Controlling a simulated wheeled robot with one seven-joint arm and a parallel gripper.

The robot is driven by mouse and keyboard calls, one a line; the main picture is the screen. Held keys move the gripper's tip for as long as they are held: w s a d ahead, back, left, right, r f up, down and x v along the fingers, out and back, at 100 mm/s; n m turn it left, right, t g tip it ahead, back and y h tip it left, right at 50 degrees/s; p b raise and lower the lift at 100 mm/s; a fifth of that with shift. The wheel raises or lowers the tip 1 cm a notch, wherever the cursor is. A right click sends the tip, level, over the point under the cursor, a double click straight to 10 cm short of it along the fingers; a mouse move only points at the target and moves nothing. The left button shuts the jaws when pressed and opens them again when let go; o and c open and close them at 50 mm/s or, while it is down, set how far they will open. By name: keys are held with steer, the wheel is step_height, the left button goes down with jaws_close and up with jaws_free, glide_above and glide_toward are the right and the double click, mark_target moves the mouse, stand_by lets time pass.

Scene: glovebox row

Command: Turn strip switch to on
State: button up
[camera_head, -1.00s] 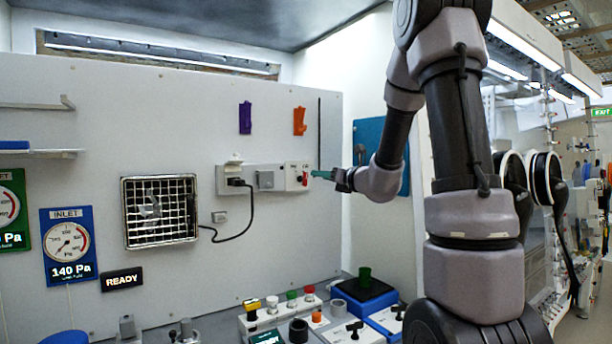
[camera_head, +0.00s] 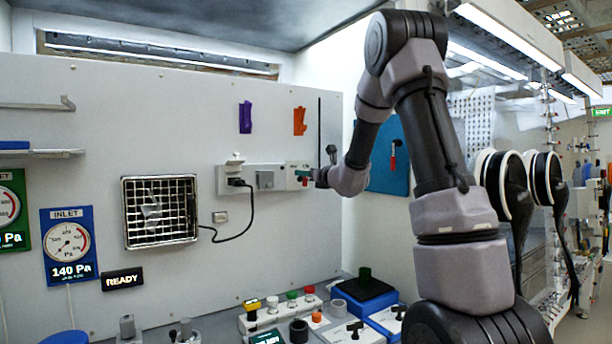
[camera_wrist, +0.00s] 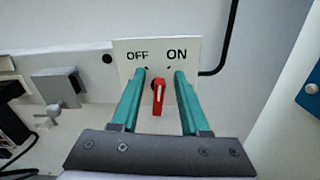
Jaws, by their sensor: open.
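The strip switch is a red lever (camera_wrist: 158,97) on a white plate (camera_wrist: 184,52) lettered OFF on the left and ON on the right. My gripper (camera_wrist: 156,80) has two teal fingers, open, one on each side of the lever. I see gaps between the lever and both fingers. In the head view my gripper (camera_head: 304,175) is at the right end of the power strip (camera_head: 222,180), and its fingers partly hide the switch.
A black plug and cable (camera_head: 244,209) hang from the strip's left part. A grey block (camera_wrist: 57,88) sits left of the switch. A blue board (camera_head: 385,172) with a red-handled item is at the right. Several controls stand on the bench below.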

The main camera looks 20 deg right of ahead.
steer(key=shift+w, duration=0.1)
jaws_close()
steer(key=shift+a+n, duration=0.2)
steer(key=shift+n, duration=0.5)
jaws_free()
steer(key=v, duration=1.1)
